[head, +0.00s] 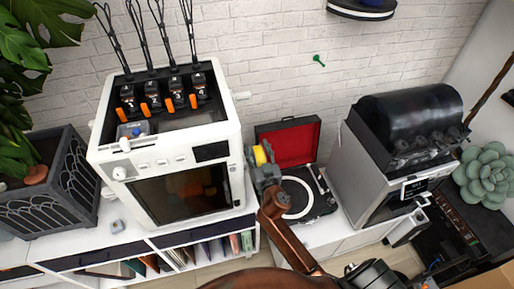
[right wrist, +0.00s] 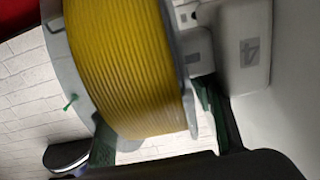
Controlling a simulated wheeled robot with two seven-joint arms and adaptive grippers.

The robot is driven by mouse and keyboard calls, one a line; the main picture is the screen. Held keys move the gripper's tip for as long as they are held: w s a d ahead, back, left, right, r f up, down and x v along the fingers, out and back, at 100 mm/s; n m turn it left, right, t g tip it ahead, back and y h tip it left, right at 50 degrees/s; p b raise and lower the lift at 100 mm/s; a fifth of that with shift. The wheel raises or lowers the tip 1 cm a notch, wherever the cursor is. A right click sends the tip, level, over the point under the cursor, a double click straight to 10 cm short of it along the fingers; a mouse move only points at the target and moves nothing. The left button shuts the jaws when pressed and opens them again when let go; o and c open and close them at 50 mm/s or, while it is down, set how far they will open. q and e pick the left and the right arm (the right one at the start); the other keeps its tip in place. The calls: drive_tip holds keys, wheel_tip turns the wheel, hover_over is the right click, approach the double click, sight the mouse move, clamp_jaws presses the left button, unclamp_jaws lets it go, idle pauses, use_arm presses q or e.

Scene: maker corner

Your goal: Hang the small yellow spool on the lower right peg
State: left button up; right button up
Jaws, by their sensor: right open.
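The small yellow spool (head: 260,155) is beside the right side of the white printer, low down. In the right wrist view the yellow spool (right wrist: 127,62) fills the middle, with grey flanges, close to the white printer side. My right gripper (head: 265,168) is open, close around the spool. A white peg (head: 243,96) sticks out higher on the printer's right side, empty. The lower right peg is not visible; the spool and gripper cover that area, so I cannot tell whether the spool is on it. My left gripper is not in view.
An open record player (head: 321,193) with a red-lined lid stands just right of my gripper. A green wall peg (head: 318,60) and a dark shelf (head: 361,12) are on the brick wall. A planter (head: 62,185) stands left.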

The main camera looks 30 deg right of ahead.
drive_tip(key=shift+s+a+f, duration=0.2)
drive_tip(key=shift+s+f, duration=0.1)
drive_tip(key=shift+s, duration=0.05)
drive_tip(key=v, duration=1.1)
drive_tip(key=shift+r, duration=0.25)
drive_tip(key=shift+s+d, duration=0.1)
drive_tip(key=shift+d, duration=0.05)
